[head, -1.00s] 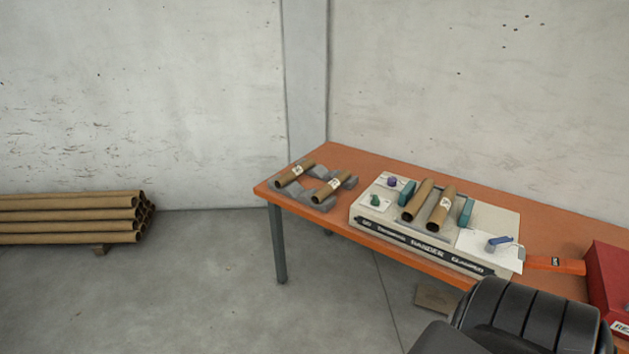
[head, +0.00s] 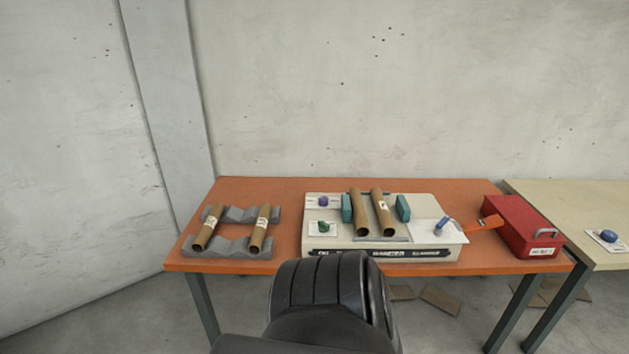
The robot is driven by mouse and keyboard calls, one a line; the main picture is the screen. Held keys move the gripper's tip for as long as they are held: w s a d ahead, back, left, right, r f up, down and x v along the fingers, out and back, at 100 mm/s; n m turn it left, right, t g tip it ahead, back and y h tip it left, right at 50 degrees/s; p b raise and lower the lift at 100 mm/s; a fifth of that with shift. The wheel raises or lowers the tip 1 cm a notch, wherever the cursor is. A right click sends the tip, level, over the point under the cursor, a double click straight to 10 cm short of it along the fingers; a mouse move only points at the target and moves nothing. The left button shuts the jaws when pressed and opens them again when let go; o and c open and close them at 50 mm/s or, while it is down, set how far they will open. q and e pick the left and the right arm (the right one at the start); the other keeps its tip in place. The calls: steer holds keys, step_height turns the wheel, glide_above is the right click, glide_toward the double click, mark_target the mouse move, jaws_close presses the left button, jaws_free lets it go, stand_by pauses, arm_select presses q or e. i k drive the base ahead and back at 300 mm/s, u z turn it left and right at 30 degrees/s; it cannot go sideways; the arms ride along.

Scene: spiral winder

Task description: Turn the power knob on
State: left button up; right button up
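A beige machine (head: 430,200) with a black lettered front strip stands on the orange table. Another blue knob (head: 608,236) sits on a white plate on the pale table at the right edge. The labels are too small to tell which one is the power knob. Neither of my grippers is in view; a black ribbed part of my own body fills the bottom middle.
Two cardboard tubes (head: 359,213) lie between teal blocks on the machine. Two more tubes (head: 207,229) rest on grey cradles (head: 240,247) at the left. A red box (head: 523,225) stands at the right of the orange table (head: 260,188), beside the pale table (head: 560,200). Cardboard scraps (head: 440,299) lie on the floor.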

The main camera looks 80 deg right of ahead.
mark_target(324, 227)
steer(key=z, duration=0.6)
steer(key=i, duration=0.8)
steer(key=z, duration=0.9)
